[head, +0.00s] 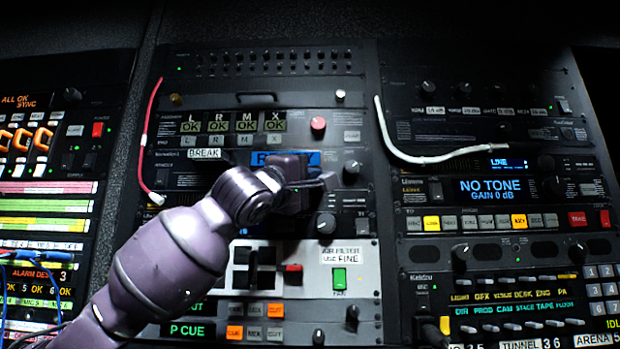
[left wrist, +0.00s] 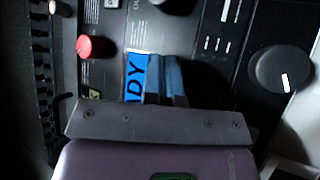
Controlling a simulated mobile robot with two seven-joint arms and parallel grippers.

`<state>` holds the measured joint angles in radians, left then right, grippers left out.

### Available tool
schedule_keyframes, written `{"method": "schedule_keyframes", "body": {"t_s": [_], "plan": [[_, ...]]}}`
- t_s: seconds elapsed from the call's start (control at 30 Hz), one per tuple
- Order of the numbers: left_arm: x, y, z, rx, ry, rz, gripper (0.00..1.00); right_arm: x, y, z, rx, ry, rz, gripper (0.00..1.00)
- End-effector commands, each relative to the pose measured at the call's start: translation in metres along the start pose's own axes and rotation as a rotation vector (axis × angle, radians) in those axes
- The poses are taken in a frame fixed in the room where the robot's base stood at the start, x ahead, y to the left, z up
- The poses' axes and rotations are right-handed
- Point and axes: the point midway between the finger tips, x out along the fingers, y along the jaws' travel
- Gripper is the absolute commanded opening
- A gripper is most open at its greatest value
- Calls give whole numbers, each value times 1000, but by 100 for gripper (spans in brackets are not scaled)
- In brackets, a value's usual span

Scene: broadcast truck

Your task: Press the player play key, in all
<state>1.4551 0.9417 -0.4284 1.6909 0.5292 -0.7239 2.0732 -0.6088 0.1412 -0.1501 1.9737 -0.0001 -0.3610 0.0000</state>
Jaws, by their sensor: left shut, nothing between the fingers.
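My left gripper (head: 326,181) is shut and empty, right in front of the player panel in the middle rack. The player's blue display (head: 262,158) is partly covered by my wrist and gripper. In the left wrist view the display (left wrist: 134,82) shows the letters "ADY", beside the closed fingers (left wrist: 166,82). The fingertips are over the dark panel close to the display; I cannot tell whether they touch it. I cannot make out the play key; my gripper and arm hide part of the panel. My right gripper is not in view.
A red knob (head: 318,124) is above the gripper and dark knobs (head: 326,223) are beside and below it. A red cable (head: 148,135) hangs at the left and a white cable (head: 420,158) at the right. A grey switch panel (head: 345,256) is below.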

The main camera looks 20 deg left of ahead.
Motion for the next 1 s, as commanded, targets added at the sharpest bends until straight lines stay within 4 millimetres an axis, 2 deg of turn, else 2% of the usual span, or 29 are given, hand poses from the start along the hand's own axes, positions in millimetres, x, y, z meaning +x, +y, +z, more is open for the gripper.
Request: {"method": "schedule_keyframes", "body": {"t_s": [0.7, 1.0], "plan": [[3, -2, -2, -1, 1, -1, 0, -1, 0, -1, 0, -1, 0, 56], [-4, 1, 3, 0, 0, 1, 0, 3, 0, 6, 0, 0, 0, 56]]}}
